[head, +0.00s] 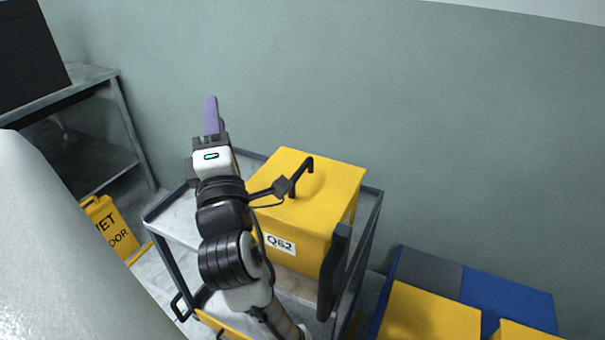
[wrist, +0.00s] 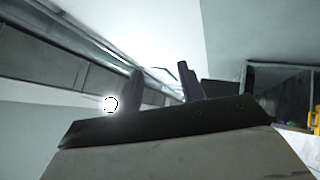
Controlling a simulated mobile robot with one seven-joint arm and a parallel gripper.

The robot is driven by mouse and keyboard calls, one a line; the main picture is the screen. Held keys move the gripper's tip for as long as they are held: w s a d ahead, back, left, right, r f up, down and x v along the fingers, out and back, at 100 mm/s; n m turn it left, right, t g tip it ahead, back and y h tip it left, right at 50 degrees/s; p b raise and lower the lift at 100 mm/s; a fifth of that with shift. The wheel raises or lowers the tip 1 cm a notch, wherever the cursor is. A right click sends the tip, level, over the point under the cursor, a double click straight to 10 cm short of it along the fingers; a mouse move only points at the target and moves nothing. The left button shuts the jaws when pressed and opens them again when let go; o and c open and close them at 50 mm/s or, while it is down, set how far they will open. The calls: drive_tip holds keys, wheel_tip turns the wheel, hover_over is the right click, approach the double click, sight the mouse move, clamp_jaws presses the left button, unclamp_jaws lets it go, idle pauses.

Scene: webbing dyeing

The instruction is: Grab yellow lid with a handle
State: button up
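A yellow box (head: 305,235) labelled Q62 stands on the grey cart. Its flat yellow top, the lid (head: 325,172), carries a dark bent handle-like piece (head: 304,166); my arm partly overlaps its left side, so I cannot tell where the handle ends. My gripper (head: 211,108) is raised to the left of the box, its purple fingers pointing up and away from the lid. In the wrist view my gripper (wrist: 162,84) shows two dark fingers apart with nothing between them. The lid is not in the wrist view.
The cart (head: 165,208) has a dark upright handle piece (head: 334,270) at its front right. A yellow wet-floor sign (head: 112,228) and a metal shelf (head: 95,80) stand left. Blue and yellow boxes (head: 430,318) lie at lower right. The wall is close behind.

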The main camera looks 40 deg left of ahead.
drive_tip(key=w+d+f+n+h+p, duration=0.2)
drive_tip(key=w+f+n+h+p, duration=0.15)
drive_tip(key=f+h, duration=0.5)
drive_tip(key=n+g+h+p, duration=0.1)
drive_tip(key=n+h, duration=0.4)
drive_tip(key=h, duration=0.1)
approach(298, 172)
drive_tip(key=shift+m, duration=0.25)
drive_tip(key=x, duration=0.4)
drive_tip(key=shift+w+d+f+p, duration=0.15)
drive_tip(key=shift+d+f+p, duration=0.05)
drive_tip(key=shift+d+p, duration=0.2)
drive_tip(key=shift+a+p+x, duration=0.2)
drive_tip(key=shift+p+x, duration=0.2)
drive_tip(key=shift+x, duration=1)
drive_tip(key=shift+a+p+x, duration=0.15)
drive_tip(key=shift+p+x, duration=0.25)
drive_tip(key=shift+x, duration=0.95)
drive_tip(key=shift+r, duration=0.1)
drive_tip(key=shift+c, duration=0.3)
clamp_jaws()
